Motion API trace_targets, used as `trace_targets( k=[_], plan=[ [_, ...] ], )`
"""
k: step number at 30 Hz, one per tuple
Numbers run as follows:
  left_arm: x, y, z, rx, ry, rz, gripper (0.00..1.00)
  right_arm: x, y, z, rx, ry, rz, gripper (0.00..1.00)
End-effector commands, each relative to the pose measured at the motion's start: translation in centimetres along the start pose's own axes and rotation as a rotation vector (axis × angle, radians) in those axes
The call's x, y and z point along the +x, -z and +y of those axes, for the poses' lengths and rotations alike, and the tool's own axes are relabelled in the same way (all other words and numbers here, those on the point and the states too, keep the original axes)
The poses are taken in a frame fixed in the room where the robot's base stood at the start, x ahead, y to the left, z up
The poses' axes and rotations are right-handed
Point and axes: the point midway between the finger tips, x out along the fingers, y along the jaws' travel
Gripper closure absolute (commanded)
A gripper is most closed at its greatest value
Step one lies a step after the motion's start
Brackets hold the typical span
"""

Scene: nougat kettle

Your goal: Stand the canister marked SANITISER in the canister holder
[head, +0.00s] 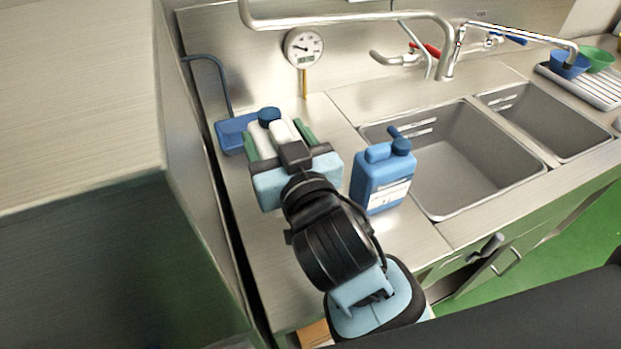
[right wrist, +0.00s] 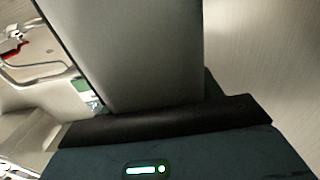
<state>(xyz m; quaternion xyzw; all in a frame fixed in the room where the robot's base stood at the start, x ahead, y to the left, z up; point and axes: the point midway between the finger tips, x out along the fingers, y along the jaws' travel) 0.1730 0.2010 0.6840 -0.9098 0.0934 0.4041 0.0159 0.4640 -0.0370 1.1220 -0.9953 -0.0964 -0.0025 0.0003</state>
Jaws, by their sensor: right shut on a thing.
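My right gripper (head: 277,135) is shut on a white canister (head: 262,138) with a blue cap, at the back left of the steel counter. In the right wrist view a pale grey surface, likely the canister (right wrist: 130,50), fills the middle. A blue canister (head: 383,180) with a white label stands upright on the counter to the right of my gripper. I cannot read its label, and no marking shows clearly on the held one. A blue holder (head: 232,135) with a bent blue rod sits just left of the held canister; its inside is largely hidden. My left gripper is not in view.
Two sinks (head: 455,155) lie to the right, with a tap (head: 345,17) reaching over them. A dial gauge (head: 304,47) is at the back wall. A tall steel panel (head: 80,120) bounds the left side. Bare counter lies in front of the blue canister.

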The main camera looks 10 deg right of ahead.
Motion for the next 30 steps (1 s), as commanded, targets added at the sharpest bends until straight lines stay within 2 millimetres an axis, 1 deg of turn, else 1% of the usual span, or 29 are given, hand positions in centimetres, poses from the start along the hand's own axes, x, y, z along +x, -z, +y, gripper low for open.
trace_targets(
  k=[3,6,9,17,24,27,30],
  plan=[
    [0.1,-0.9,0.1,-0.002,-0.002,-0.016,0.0,0.0,-2.0,0.0,-0.002,0.001,-0.002,1.0],
    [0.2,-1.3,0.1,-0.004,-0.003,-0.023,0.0,0.0,-3.2,0.0,-0.001,0.0,0.0,1.0],
    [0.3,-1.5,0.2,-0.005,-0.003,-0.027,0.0,-0.1,-3.9,0.0,-0.001,0.001,0.002,1.0],
    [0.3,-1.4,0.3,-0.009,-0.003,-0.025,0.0,-0.1,-4.3,0.0,0.0,0.001,0.005,1.0],
    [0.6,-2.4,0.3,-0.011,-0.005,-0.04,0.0,-0.1,-7.6,0.0,-0.001,0.002,0.0,1.0],
    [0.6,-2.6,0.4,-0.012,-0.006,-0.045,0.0,-0.1,-8.6,0.0,0.0,0.001,0.001,1.0],
    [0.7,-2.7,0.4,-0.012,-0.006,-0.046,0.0,-0.1,-9.0,0.0,-0.001,0.001,0.004,1.0]
  ],
)
